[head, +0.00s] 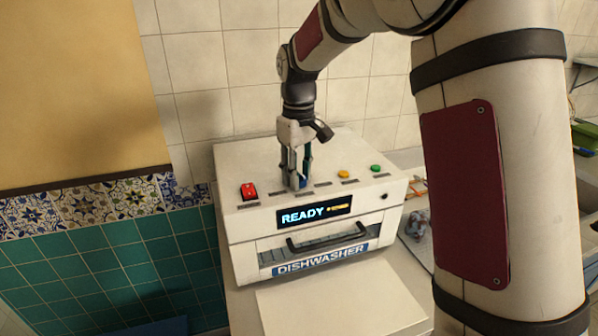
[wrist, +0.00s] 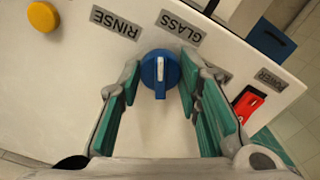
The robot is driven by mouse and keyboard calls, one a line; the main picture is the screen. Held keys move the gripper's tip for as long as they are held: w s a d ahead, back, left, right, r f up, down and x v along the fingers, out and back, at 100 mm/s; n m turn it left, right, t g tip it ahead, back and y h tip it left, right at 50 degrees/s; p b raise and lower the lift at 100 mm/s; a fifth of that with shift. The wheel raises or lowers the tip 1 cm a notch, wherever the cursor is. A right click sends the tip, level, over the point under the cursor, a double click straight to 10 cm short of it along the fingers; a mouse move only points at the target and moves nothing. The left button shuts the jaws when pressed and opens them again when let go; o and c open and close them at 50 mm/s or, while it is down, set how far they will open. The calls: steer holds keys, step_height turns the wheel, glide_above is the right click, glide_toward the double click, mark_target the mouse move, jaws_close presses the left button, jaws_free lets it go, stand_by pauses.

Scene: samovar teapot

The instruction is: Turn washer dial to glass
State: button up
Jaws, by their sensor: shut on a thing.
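The dishwasher (head: 240,252) is a white box with a blue dial (wrist: 161,88) on its sloped top. The dial has a white pointer mark that runs nearly straight up and down in the wrist view. A GLASS label (wrist: 181,27) lies just above and right of the dial, and a RINSE label (wrist: 115,22) lies up and left; both appear upside down there. My gripper (head: 300,178) reaches down from above onto the dial, its green-padded fingers on both sides and shut on it. In the head view the fingers mostly hide the dial.
A red switch (head: 249,191) sits left of the dial, with yellow (head: 343,174) and green (head: 376,168) buttons to the right. A lit READY display (head: 314,213) and a door handle (head: 328,236) are on the front. A tiled wall stands behind.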

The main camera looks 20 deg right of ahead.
steer(key=m, duration=0.4)
steer(key=shift+a+m, duration=0.1)
steer(key=shift+m, duration=0.3)
stand_by(0.4)
steer(key=o, duration=1.2)
steer(key=shift+r, duration=6)
